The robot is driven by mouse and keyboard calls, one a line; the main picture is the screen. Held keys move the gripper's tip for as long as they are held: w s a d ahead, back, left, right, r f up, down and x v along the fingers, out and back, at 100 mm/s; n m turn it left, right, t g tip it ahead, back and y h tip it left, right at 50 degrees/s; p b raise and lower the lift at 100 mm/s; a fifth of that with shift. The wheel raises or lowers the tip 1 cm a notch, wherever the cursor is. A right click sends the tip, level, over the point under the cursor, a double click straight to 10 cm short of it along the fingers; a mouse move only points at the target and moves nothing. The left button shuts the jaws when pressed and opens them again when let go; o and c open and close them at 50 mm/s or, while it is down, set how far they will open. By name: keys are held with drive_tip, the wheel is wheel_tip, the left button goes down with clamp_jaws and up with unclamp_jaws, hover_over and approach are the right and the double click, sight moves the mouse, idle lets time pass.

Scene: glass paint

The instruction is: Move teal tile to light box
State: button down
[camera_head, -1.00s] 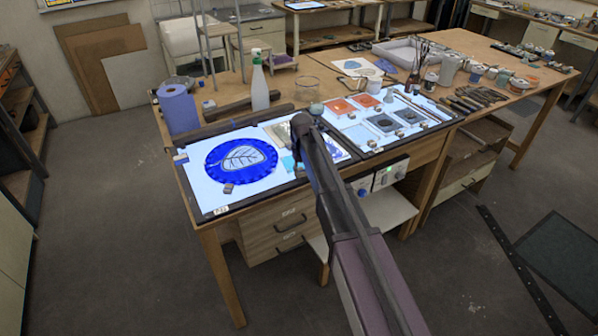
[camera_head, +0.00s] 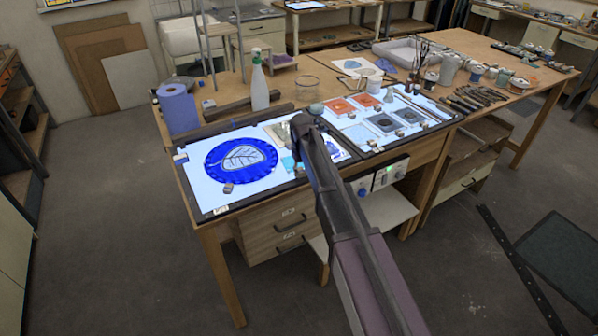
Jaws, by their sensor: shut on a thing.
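The light box (camera_head: 190,190) is a glowing white panel on the near left of the bench. A round blue leaf piece (camera_head: 241,160) lies on it. My gripper (camera_head: 297,166) is low over the right part of the light box, mostly hidden behind my own arm. It is shut on a small light blue-teal piece that shows just left of it, which I take as the teal tile (camera_head: 288,163). The fingertips and their contact are hidden, and I cannot tell whether the tile touches the surface.
A second lit panel to the right holds orange tiles (camera_head: 341,107) and grey tiles (camera_head: 382,124). A blue paper roll (camera_head: 178,108), a spray bottle (camera_head: 259,85) and a clear glass jar (camera_head: 307,89) stand behind. Small blocks, including one (camera_head: 228,188), lie near the leaf piece.

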drive_tip(key=shift+f, duration=0.2)
idle(0.5)
drive_tip(key=shift+c, duration=1.7)
unclamp_jaws()
drive_tip(key=shift+s+d+r, duration=0.25)
drive_tip(key=shift+d, duration=0.1)
drive_tip(key=s+d+m, duration=0.5)
drive_tip(key=s+d, duration=1.7)
drive_tip(key=s, duration=0.2)
drive_tip(key=shift+s+f, duration=0.25)
drive_tip(key=shift+s, duration=0.15)
drive_tip(key=shift+d, duration=0.1)
